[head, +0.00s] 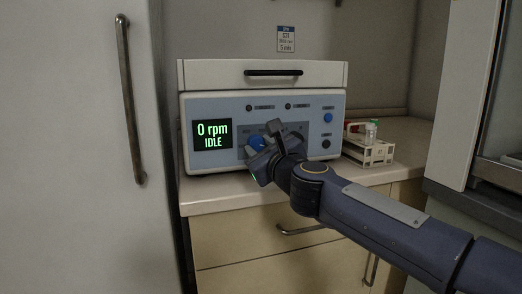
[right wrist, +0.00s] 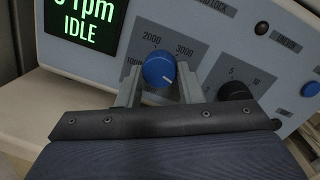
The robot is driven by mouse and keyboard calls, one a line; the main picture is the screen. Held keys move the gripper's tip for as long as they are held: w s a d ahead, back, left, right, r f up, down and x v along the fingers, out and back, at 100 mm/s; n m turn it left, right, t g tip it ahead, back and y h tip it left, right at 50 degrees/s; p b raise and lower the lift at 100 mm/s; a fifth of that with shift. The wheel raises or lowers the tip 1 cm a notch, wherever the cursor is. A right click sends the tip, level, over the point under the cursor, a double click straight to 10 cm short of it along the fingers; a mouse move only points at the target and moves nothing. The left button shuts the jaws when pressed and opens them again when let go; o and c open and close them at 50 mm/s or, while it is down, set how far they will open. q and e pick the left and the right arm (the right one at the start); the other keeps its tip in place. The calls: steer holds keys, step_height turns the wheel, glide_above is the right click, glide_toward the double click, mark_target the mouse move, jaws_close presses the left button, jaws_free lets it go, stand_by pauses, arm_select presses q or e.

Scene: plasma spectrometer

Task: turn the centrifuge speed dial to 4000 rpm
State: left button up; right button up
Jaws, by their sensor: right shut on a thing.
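The centrifuge (head: 220,107) stands on the counter with its lid down. Its display (head: 212,134) reads "0 rpm IDLE" in green. The blue speed dial (right wrist: 158,68) is on the front panel, with labels 2000 and 3000 above it and a partly hidden 1000 at its left. A small pale mark shows on the dial's lower right. My right gripper (right wrist: 159,82) is shut on the dial, one finger on each side. In the head view the dial (head: 256,143) is partly covered by my right gripper (head: 262,150). The 4000 label is not visible. My left gripper is out of view.
A black knob (right wrist: 236,91) with a small-number scale sits right of the dial. A blue button (head: 328,118) is at the panel's upper right. A tube rack (head: 368,153) stands on the counter (head: 230,198) right of the centrifuge. A tall door with a handle (head: 130,100) is at left.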

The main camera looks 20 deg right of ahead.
stand_by(0.3)
steer(key=o, duration=1)
steer(key=s, duration=0.5)
steer(key=s+d, duration=0.1)
steer(key=s, duration=0.1)
steer(key=shift+s+f, duration=0.3)
steer(key=shift+s, duration=0.05)
